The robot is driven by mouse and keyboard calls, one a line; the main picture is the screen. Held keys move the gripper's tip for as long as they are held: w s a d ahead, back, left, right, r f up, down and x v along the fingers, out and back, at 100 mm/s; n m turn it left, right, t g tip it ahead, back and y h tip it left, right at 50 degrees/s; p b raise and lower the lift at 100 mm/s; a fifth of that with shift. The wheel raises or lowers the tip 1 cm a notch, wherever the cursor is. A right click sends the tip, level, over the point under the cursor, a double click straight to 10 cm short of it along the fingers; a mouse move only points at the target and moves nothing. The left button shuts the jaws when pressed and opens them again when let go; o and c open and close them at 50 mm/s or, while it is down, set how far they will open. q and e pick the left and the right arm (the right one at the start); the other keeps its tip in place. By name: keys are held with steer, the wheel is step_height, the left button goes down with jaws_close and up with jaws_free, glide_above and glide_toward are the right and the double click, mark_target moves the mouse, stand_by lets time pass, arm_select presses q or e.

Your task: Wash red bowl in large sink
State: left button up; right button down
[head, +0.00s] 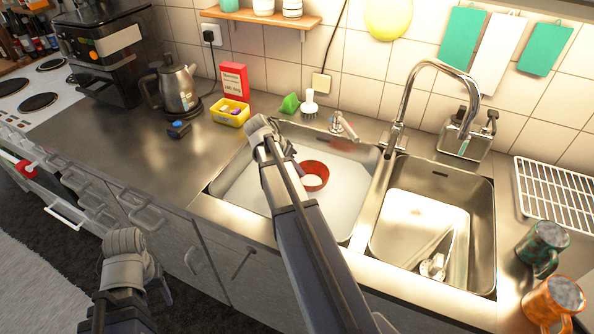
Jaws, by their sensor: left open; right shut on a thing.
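The red bowl (316,172) is in the left, larger sink (232,178), over its pale, whitish bottom or contents. I cannot tell whether it touches the bottom. My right arm reaches across the front of this sink. My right gripper (294,160) is shut on the bowl at its left side; the fingers are partly hidden by the arm. My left gripper (160,286) is open and empty, low in front of the cabinets at the lower left. The tall tap (405,95) stands behind the divider, its spout turned right, away from the bowl.
The smaller right sink (480,225) holds a metal object (433,265). Two mugs (541,246) (553,301) and a white rack (557,192) are at the right. A kettle (175,88), yellow tub (230,112) and brush (310,104) stand behind and left. The left counter's front is clear.

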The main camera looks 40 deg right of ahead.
steer(key=shift+f+b, duration=2.1)
steer(key=shift+f, duration=0.3)
steer(key=shift+r, duration=0.1)
stand_by(2.6)
step_height(320, 180, up, 8)
steer(key=p, duration=0.8)
steer(key=shift+r, duration=0.15)
steer(key=shift+p, duration=0.3)
stand_by(0.8)
